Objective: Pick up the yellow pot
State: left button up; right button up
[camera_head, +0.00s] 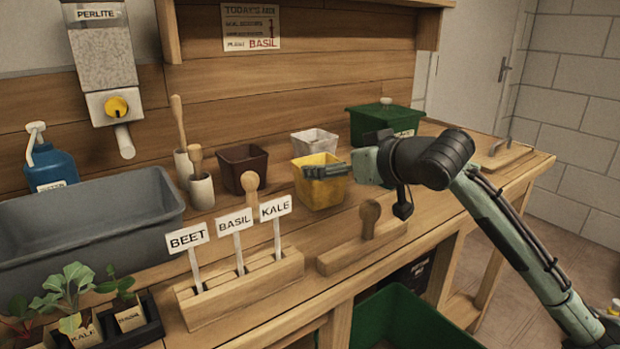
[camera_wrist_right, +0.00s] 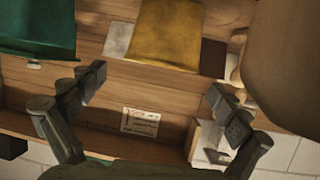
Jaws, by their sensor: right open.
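The yellow pot (camera_head: 318,192) stands upright on the wooden bench, in front of a white pot and right of a dark brown pot. My right gripper (camera_head: 326,171) reaches in from the right, with its fingers at the height of the pot's rim and covering part of it. In the right wrist view the yellow pot (camera_wrist_right: 168,38) is at the top middle. There my right gripper (camera_wrist_right: 158,84) is open and empty, one finger to each side of the pot's line. Whether a finger touches the pot cannot be told. My left gripper is in neither view.
The white pot (camera_head: 314,143), brown pot (camera_head: 242,168) and green bin (camera_head: 373,122) stand close around it. A wooden block with a round knob (camera_head: 362,246) and a label holder (camera_head: 243,289) are in front. A grey trough (camera_head: 90,235) is at left.

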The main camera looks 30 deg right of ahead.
jog(key=x, duration=0.2)
jog(key=shift+w, duration=0.4)
jog(key=shift+p+x, duration=0.35)
jog(key=shift+x, duration=1.5)
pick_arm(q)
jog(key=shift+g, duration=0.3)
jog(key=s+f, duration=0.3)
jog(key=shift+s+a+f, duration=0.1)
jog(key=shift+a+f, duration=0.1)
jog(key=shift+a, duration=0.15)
pick_arm(e)
jog(key=c, duration=1.4)
